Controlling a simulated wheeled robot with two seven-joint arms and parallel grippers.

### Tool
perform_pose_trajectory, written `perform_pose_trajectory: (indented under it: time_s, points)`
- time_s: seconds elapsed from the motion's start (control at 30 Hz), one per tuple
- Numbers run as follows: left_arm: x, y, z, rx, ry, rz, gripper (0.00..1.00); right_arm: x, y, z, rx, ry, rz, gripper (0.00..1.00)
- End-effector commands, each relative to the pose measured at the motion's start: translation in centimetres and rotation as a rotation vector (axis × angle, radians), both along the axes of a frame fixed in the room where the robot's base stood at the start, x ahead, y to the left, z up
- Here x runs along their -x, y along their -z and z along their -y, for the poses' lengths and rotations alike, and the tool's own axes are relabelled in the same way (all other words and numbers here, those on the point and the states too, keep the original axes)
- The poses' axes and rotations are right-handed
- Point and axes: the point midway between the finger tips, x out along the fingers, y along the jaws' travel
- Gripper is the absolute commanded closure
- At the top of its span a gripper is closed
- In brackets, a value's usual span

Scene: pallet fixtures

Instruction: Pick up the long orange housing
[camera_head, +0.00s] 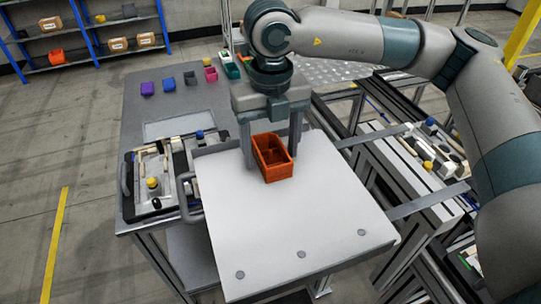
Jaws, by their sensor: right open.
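The long orange housing (275,163) is an open-topped box standing on a white plate in the middle of the head view. My right gripper (270,158) points down over it from behind, with its arm coming in from the right. Its fingers are apart, one to the left of the housing and one behind its right side. I cannot tell whether either finger touches it. My left gripper does not show.
The white plate (290,225) has bare room in front of the housing. A fixture pallet (165,170) lies at left. Several small coloured housings, including a purple one (147,88), stand behind on the grey table (140,110). Metal rails and another pallet (425,150) are at right.

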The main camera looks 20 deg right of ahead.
Motion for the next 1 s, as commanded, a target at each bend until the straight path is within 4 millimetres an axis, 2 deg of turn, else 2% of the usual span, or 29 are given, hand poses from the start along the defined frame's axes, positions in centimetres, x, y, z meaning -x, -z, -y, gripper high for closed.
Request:
perform_pose_trajectory:
  time_s: [0.03, 0.07, 0.23, 0.27, 0.67, 0.9, 1.0]
  points:
    - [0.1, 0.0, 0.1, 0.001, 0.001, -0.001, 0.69, 0.0, 0.0, 0.0, 0.0, 0.0, 0.0, 0.36]
    - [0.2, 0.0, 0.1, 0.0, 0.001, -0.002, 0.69, 0.0, 0.0, 0.0, 0.0, 0.0, 0.0, 0.41]
    - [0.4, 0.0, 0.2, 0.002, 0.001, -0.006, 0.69, 0.0, 0.0, 0.0, 0.0, 0.0, 0.0, 0.81]
    - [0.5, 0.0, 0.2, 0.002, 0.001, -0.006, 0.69, 0.0, 0.0, 0.0, 0.0, 0.0, 0.0, 0.83]
    - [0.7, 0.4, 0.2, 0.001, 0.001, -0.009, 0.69, -0.1, -0.4, 0.0, 0.0, 0.0, 0.002, 0.83]
    - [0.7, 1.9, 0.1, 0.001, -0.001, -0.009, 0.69, -0.1, -2.8, -0.1, -0.002, 0.001, 0.005, 0.83]
    - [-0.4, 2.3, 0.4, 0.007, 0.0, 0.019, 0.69, 0.2, -4.2, -0.5, -0.001, -0.004, 0.003, 0.83]
